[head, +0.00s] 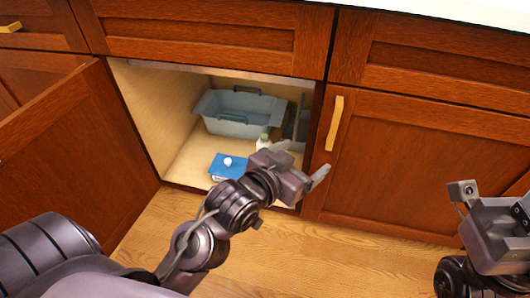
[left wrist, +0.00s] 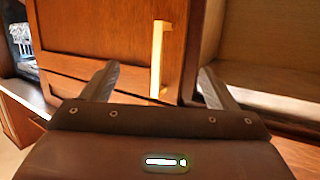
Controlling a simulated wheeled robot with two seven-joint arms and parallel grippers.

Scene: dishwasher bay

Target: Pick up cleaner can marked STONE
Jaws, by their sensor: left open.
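I cannot make out a can marked STONE in either view; no label is readable. A small pale bottle with a greenish top (head: 263,142) stands in the open cabinet, partly hidden behind my left gripper. My left gripper (head: 303,160) is open and empty in front of the cabinet's right side. In the left wrist view its two fingers (left wrist: 156,86) stand wide apart, with a cabinet door and its handle beyond. My right gripper (head: 494,205) is at the right edge, partly cut off; its jaw state is unclear.
The open cabinet holds a grey-blue tub (head: 240,128) at the back and a blue box with a white knob (head: 226,167) at the front. An open door (head: 85,150) stands at left. A closed door with a yellow handle (head: 335,123) is at right. The wooden floor (head: 340,250) is clear.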

